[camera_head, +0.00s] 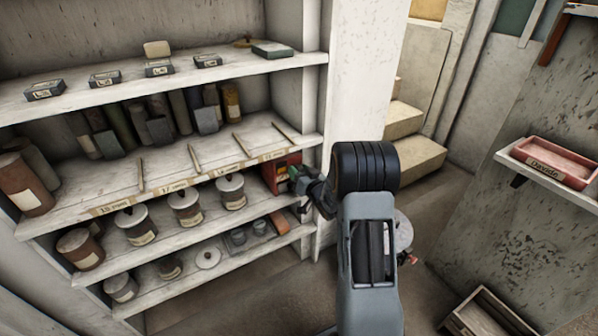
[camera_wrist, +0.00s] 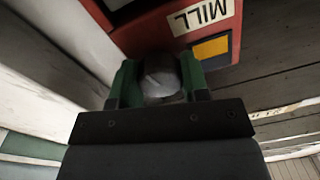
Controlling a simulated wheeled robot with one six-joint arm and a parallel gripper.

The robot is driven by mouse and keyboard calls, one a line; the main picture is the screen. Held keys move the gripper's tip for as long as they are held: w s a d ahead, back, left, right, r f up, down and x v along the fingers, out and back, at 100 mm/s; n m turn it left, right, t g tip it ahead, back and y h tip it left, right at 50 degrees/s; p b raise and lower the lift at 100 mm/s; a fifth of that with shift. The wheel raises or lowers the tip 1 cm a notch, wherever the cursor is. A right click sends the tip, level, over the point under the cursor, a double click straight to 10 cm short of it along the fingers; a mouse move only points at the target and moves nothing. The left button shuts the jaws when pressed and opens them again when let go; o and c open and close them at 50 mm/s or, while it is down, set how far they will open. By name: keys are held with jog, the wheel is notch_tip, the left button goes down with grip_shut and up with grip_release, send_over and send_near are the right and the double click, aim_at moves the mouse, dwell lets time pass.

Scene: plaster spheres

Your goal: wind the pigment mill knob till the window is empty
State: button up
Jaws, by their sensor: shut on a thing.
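The pigment mill is a red box (camera_head: 282,170) at the right end of the middle shelf. In the wrist view the red mill (camera_wrist: 190,50) carries a white MILL label (camera_wrist: 200,15) and a window (camera_wrist: 211,48) that shows yellow. A pale rounded knob (camera_wrist: 161,75) stands out from its face. My gripper (camera_wrist: 160,82) has its green fingers on both sides of the knob and is shut on it. In the head view my gripper (camera_head: 293,178) is at the mill's front, and it hides the knob.
A white post (camera_head: 355,90) stands right beside the mill. A pink tray (camera_head: 553,162) sits on a wall shelf at right, and a wooden crate (camera_head: 462,322) is on the floor below.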

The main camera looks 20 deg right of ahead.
jog(key=m, duration=0.4)
jog(key=shift+a+m+p, duration=0.1)
jog(key=shift+m+p, duration=0.2)
jog(key=shift+p, duration=0.1)
jog(key=m+p, duration=0.1)
jog(key=m, duration=0.3)
jog(key=m+p, duration=0.1)
jog(key=m, duration=0.3)
jog(key=shift+h, duration=0.3)
jog(key=shift+m+p, duration=0.45)
jog(key=shift+m, duration=1.75)
jog(key=shift+f, duration=0.1)
jog(key=o, duration=0.9)
